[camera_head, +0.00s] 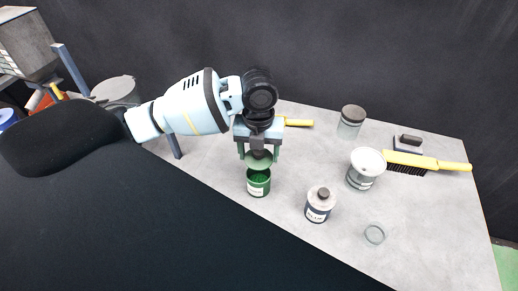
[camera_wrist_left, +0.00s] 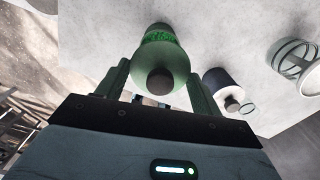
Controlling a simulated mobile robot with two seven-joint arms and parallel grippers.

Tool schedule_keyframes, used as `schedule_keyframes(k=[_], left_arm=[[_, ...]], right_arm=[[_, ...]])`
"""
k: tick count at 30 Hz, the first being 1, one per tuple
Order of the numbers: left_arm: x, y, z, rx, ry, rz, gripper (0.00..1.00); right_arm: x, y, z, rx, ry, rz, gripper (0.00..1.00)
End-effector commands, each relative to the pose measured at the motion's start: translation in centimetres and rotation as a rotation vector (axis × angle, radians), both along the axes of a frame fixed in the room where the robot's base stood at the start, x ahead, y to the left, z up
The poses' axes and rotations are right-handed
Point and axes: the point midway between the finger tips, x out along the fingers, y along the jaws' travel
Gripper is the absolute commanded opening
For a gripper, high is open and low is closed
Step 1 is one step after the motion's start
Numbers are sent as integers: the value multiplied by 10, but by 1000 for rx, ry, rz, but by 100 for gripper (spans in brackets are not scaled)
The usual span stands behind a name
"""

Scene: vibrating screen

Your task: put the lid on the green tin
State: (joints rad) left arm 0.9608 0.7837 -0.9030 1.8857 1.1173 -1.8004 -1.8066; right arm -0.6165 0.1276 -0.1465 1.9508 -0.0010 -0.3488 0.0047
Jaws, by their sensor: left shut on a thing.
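The green tin (camera_head: 258,187) stands upright and open on the grey table, with green material showing inside. My left gripper (camera_head: 259,152) is above it, shut on the green lid (camera_head: 259,161). The lid is over the back part of the tin's mouth, apart from the rim as far as I can tell. In the left wrist view the lid (camera_wrist_left: 163,62), with its dark round knob, sits between the two fingers of the left gripper (camera_wrist_left: 160,85). The tin (camera_wrist_left: 160,36) shows partly behind the lid there. My right gripper is not in view.
The table (camera_head: 210,165) is bare left of the green tin.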

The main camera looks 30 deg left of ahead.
Motion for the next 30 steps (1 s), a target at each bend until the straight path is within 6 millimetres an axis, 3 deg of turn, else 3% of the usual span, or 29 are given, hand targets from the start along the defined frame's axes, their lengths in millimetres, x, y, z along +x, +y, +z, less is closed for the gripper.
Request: schedule_keyframes(k=[15, 30], left_arm=[[-1, 0, -40, 0, 4, 0, 45], [0, 0, -42, 1, 0, 0, 45]], right_arm=[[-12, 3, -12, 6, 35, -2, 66], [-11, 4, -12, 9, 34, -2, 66]])
